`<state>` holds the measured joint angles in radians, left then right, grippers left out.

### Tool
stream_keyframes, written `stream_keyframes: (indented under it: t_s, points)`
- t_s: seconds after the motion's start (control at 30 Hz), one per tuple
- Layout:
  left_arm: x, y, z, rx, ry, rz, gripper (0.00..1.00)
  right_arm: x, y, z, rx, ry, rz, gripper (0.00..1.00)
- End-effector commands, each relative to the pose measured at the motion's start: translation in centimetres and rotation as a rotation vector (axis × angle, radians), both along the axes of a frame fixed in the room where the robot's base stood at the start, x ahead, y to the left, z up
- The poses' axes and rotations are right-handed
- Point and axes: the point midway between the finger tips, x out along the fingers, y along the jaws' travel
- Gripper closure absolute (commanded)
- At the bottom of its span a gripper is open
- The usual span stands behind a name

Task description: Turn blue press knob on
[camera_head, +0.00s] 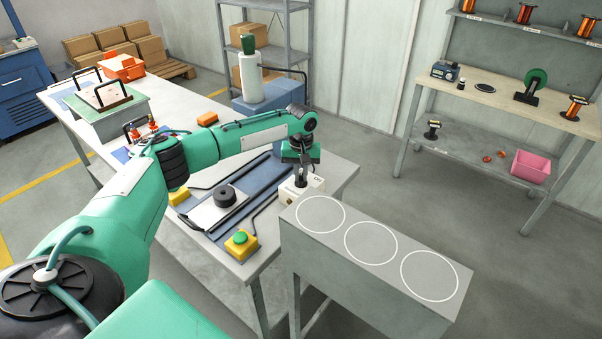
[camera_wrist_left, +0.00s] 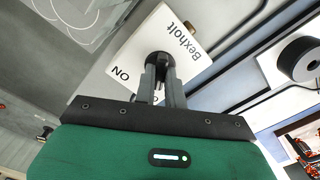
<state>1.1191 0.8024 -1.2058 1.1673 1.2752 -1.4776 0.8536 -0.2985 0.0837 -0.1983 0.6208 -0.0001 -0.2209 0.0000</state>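A small white control box (camera_head: 304,190) sits at the right end of the long table, near its corner. In the left wrist view the box (camera_wrist_left: 192,32) reads "Bexholt" and "ON"; a second label is partly hidden by a finger. A round dark knob (camera_wrist_left: 158,61) is on its face; I see no blue on it. My left gripper (camera_head: 301,183) reaches down onto the box. In the wrist view its fingers (camera_wrist_left: 160,76) stand close on either side of the knob and look shut on it. My right gripper is not in view.
A grey stand (camera_head: 374,308) with white circles is just right of the box. A blue-grey fixture with a black cylinder (camera_head: 224,195) and a green button on a yellow box (camera_head: 240,243) lie left of it. Shelving stands behind.

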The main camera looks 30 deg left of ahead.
Motion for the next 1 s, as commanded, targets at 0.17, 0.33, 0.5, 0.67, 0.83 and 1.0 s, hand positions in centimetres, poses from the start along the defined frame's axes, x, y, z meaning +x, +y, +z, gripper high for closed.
stream_keyframes:
  t_s: [0.17, 0.33, 0.5, 0.67, 0.83, 1.0]
  points:
    - [0.0, 0.0, 0.1, 0.0, 0.0, -0.003, 1.0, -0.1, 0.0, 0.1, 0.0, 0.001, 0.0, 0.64]
    - [0.0, 0.0, 0.2, 0.0, -0.001, -0.034, 1.0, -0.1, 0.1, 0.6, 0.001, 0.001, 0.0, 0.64]
    - [0.0, 0.0, 0.4, -0.001, 0.001, -0.116, 1.0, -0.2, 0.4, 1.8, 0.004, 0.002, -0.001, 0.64]
    - [0.0, 0.0, 0.5, -0.002, 0.001, -0.241, 1.0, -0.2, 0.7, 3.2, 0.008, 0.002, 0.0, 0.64]
    - [0.0, 0.0, 0.4, -0.003, 0.001, -0.4, 1.0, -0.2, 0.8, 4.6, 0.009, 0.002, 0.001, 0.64]
    - [0.0, 0.0, 0.4, -0.001, 0.0, -0.562, 1.0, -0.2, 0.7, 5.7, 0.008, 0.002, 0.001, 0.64]
